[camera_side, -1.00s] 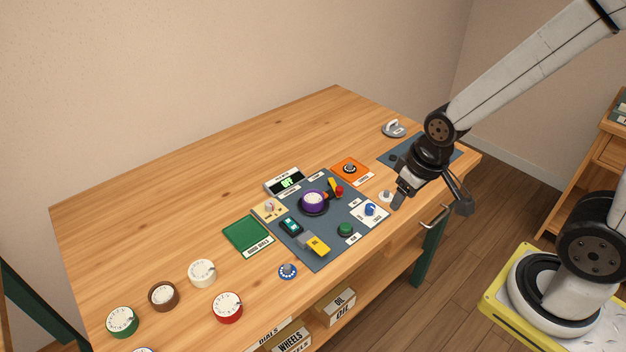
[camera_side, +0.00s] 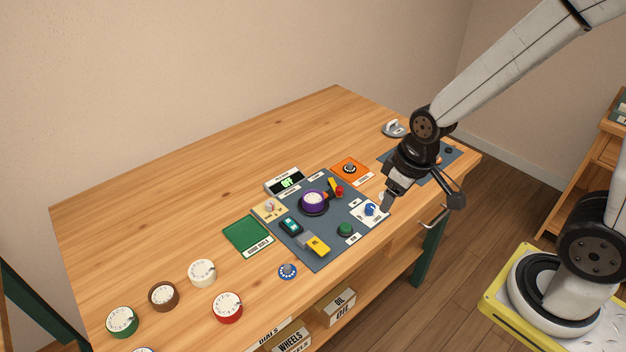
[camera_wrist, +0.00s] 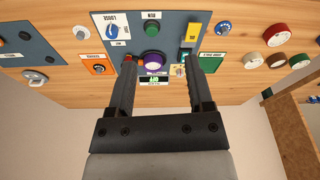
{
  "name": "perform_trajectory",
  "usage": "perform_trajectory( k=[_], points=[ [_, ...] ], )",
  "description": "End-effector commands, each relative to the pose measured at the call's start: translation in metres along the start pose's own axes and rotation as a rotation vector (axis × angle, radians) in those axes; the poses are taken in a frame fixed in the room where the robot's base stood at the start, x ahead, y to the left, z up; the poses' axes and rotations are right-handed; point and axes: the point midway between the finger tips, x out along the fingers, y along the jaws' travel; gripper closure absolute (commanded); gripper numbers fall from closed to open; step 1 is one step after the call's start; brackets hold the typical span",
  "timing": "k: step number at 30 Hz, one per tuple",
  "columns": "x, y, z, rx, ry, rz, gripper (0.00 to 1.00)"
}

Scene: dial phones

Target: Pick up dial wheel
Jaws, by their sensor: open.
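Several round dial wheels lie loose on the wooden table at the lower left of the side view: a green-rimmed one (camera_side: 122,321), a brown one (camera_side: 163,295), a white one (camera_side: 202,273), a red one (camera_side: 227,307) and a small blue one (camera_side: 288,271). A purple wheel (camera_side: 313,199) sits on a dark round base on the grey work board. My gripper (camera_side: 386,208) is open and empty above the board's right edge, by the blue knob, well away from the loose wheels. In the wrist view the purple wheel (camera_wrist: 153,61) appears between the spread fingers.
The grey board (camera_side: 335,240) carries a blue knob (camera_side: 370,209), green button (camera_side: 345,229) and yellow block (camera_side: 318,245). A green pad (camera_side: 247,236) lies left of it, an orange pad (camera_side: 350,169) behind. The table's back left is clear.

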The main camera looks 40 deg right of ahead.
Motion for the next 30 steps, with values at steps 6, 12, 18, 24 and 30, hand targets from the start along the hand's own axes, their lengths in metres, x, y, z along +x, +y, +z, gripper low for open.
perform_trajectory(
  k=[6, 12, 18, 24, 30],
  points=[
    [0.018, -0.014, -0.023, -0.202, -0.028, -0.058, 0.34],
    [0.037, -0.029, -0.044, -0.399, -0.036, -0.12, 0.34],
    [0.059, -0.045, -0.063, -0.597, -0.028, -0.184, 0.34],
    [0.083, -0.063, -0.081, -0.791, -0.004, -0.251, 0.34],
    [0.108, -0.083, -0.096, -0.986, 0.038, -0.315, 0.34]
  ],
)
